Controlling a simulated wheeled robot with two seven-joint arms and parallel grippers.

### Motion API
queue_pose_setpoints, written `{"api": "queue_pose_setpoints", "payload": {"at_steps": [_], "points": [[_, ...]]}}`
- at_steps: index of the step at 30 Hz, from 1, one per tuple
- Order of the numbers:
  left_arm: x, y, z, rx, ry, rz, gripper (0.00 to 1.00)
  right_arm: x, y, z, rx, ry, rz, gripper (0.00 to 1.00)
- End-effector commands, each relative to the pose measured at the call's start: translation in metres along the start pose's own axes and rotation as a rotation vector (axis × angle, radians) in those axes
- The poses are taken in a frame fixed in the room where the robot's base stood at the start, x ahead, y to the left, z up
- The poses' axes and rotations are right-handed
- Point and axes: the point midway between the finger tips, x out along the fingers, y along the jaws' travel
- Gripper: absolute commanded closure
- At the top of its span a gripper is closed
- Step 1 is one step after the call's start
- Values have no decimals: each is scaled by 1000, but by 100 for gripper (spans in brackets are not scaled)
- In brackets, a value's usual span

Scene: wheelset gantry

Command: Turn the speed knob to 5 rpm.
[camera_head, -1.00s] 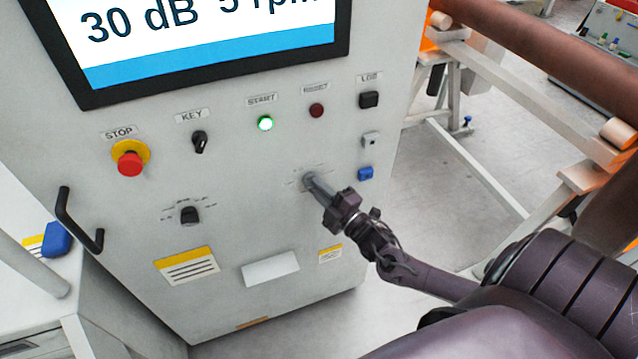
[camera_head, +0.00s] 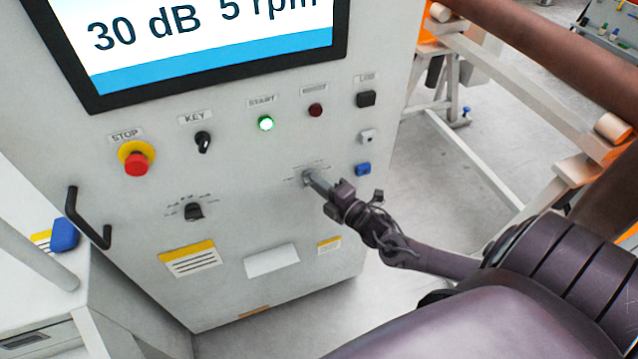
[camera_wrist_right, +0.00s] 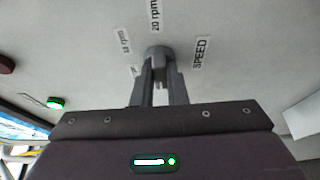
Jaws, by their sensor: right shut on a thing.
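The speed knob (camera_wrist_right: 158,53) sits on the grey panel between my right gripper's fingertips, with a SPEED label and rpm marks around it in the right wrist view. My right gripper (camera_head: 310,180) is shut on the knob, and its fingers hide most of it in the head view. The screen (camera_head: 215,40) at the top reads "30 dB 5 rpm". Which mark the knob points at cannot be made out. My left gripper is not in view.
The panel also bears a red STOP button (camera_head: 136,164), a KEY switch (camera_head: 203,142), a lit green START button (camera_head: 266,123) and another black knob (camera_head: 194,211). A black handle (camera_head: 88,220) sticks out at left. Open floor and an orange-white frame lie at right.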

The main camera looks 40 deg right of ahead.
Motion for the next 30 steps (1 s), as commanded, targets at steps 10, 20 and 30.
{"api": "queue_pose_setpoints", "payload": {"at_steps": [10, 20, 30], "points": [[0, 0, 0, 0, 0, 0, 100, 0, -1, 0, -1, 0, -2, 65], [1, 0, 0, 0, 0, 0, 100, -3, -1, 0, 0, 0, -1, 65], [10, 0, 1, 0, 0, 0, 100, -50, -3, 0, 0, 1, -5, 65]]}}
